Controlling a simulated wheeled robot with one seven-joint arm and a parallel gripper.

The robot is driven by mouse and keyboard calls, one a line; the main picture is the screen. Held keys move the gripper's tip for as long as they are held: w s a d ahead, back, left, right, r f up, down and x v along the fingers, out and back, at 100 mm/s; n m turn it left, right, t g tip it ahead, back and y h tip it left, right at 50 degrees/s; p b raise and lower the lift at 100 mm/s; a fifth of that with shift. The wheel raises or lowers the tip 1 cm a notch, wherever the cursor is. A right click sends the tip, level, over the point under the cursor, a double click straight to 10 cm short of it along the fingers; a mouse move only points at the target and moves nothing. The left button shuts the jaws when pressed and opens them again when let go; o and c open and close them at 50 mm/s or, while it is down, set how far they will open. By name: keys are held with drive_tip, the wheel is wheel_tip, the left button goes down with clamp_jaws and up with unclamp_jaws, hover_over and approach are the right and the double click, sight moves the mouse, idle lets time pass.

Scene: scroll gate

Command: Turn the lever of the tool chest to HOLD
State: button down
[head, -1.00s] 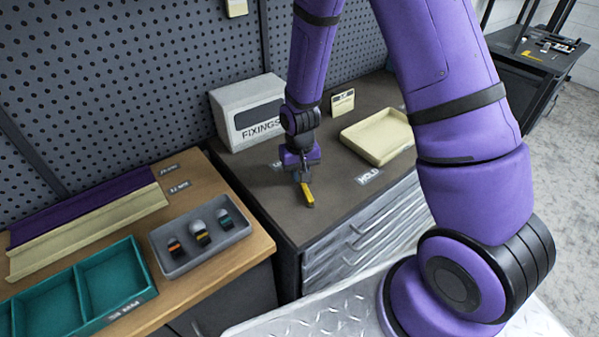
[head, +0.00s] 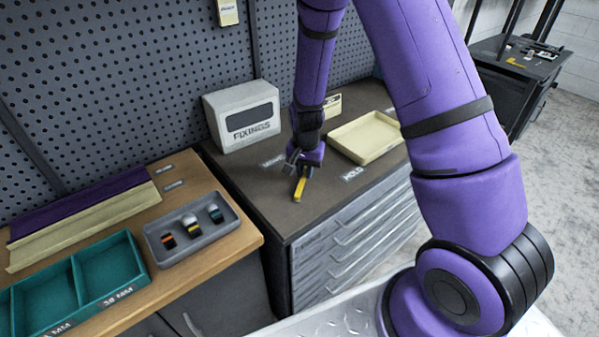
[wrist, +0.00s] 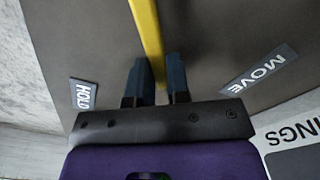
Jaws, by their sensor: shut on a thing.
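The yellow lever (head: 299,190) lies on the dark top of the tool chest (head: 262,190). Its visible end points toward the chest's front edge, and the rest is hidden by my gripper (head: 303,168). In the wrist view the lever (wrist: 148,32) runs from the top edge down between my two dark fingers (wrist: 157,80), which are shut on it. The HOLD label (head: 353,173) is to the right of the lever in the head view; the other label, which reads MOVE in the wrist view (wrist: 258,68), is to the left. The lever lies between the two labels.
A grey FIXINGS box (head: 243,116) stands behind the lever, left of my arm. A cream tray (head: 366,138) sits at the right on the chest. The wooden bench (head: 213,197) at the left holds a grey tray (head: 198,230) and teal bins (head: 120,262).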

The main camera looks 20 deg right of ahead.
sight(322, 187)
drive_tip(key=s+d+m, duration=0.1)
drive_tip(key=m, duration=0.1)
drive_tip(key=s+d+m, duration=0.1)
drive_tip(key=m, duration=0.1)
drive_tip(key=shift+s+d, duration=0.1)
drive_tip(key=shift+s, duration=0.2)
drive_tip(key=shift+s+d+m, duration=0.25)
drive_tip(key=shift+s+m, duration=0.3)
drive_tip(key=shift+m, duration=0.3)
drive_tip(key=shift+s+d+m, duration=0.2)
drive_tip(key=shift+s+m, duration=0.3)
drive_tip(key=shift+m, duration=0.35)
drive_tip(key=c, duration=1.1)
unclamp_jaws()
drive_tip(key=shift+s, duration=0.1)
wheel_tip(322, 187, up, 11)
drive_tip(key=shift+f, duration=0.1)
